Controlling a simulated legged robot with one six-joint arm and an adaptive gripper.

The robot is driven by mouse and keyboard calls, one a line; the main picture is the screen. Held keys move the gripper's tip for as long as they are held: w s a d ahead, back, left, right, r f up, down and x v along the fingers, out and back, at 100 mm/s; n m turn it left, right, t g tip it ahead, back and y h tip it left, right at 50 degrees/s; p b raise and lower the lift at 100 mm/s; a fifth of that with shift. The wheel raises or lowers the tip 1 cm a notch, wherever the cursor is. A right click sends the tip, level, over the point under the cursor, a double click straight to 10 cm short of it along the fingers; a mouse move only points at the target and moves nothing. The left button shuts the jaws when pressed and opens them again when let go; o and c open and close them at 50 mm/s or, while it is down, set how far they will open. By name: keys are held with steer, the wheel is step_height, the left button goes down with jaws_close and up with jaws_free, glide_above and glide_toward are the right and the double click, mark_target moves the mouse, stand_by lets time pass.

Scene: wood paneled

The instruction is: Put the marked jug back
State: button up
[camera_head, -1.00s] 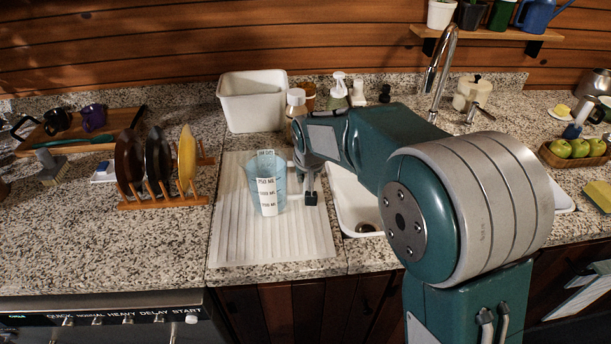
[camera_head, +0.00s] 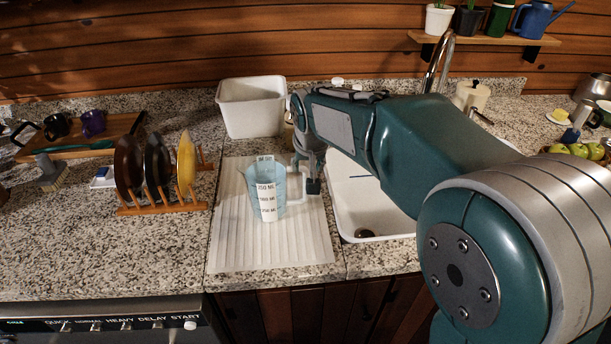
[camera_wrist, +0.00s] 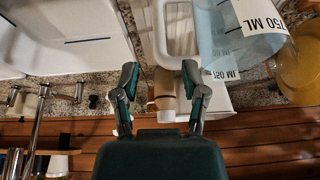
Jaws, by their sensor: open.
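The marked jug (camera_head: 265,205), clear blue with white volume labels, stands upright on the ribbed white drainboard (camera_head: 230,245). Its pale handle (camera_head: 296,188) points right, toward my gripper (camera_head: 313,184). My gripper is open and pointing down at the handle's side, close beside it; my arm partly hides it in the head view. In the wrist view, the open fingers of my gripper (camera_wrist: 160,80) frame the white handle loop (camera_wrist: 180,52), just beyond the fingertips. The jug's labelled wall (camera_wrist: 232,45) fills the upper right there. I cannot tell whether the fingers touch the handle.
The white sink (camera_head: 350,215) adjoins the drainboard on the right. A plate rack (camera_head: 165,205) stands to the left, a white bin (camera_head: 252,108) behind. A wooden shelf (camera_head: 475,36) holds pots and a blue watering can. The counter at front left (camera_head: 110,250) is clear.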

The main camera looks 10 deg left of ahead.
steer(key=shift+v, duration=1.85)
steer(key=s+d+r+m+t, duration=0.1)
steer(key=s+d+r+m, duration=0.15)
steer(key=s+d, duration=1.5)
steer(key=s+d+f+h, duration=0.1)
steer(key=s+d+f, duration=0.2)
steer(key=s, duration=0.5)
steer(key=shift+d+f, duration=0.15)
steer(key=shift+d, duration=0.5)
steer(key=shift+w, duration=0.1)
